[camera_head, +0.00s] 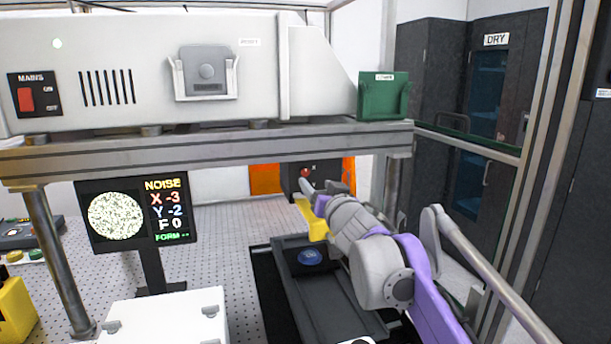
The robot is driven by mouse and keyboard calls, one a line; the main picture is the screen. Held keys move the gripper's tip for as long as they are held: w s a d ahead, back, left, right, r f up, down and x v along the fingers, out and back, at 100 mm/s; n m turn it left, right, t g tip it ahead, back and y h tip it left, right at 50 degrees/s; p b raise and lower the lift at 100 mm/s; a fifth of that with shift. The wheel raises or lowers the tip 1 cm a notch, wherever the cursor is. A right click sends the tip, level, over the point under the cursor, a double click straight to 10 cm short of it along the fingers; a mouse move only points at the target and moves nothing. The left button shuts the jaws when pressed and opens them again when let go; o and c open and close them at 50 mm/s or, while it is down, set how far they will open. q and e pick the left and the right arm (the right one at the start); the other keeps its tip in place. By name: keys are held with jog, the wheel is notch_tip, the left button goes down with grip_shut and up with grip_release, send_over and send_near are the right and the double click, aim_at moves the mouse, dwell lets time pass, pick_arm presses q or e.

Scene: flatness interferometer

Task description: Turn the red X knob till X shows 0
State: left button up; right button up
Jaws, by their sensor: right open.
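The red X knob (306,172) shows small on a dark block (295,181) at the back, under the beam. The display (137,212) on a stand at left reads NOISE, X -3, Y -2, F 0 and FORM with dashes. My right gripper (320,186) is open at the end of the arm from the lower right. Its fingertips appear just below and in front of the red knob. I cannot tell whether they touch it. The lower part of the knob's block is partly hidden by the gripper. My left gripper is not in view.
A thick grey beam (215,147) carrying the machine housing (140,60) crosses above. A dark stage with a blue disc (310,257) lies below the arm. A white box (165,318) stands in front. A metal post (60,260) stands left. The perforated table (225,230) is clear between.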

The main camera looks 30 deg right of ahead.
aim_at(305, 173)
jog(key=p+x, duration=0.1)
jog(key=x, duration=0.8)
jog(key=shift+f, duration=0.1)
grip_shut()
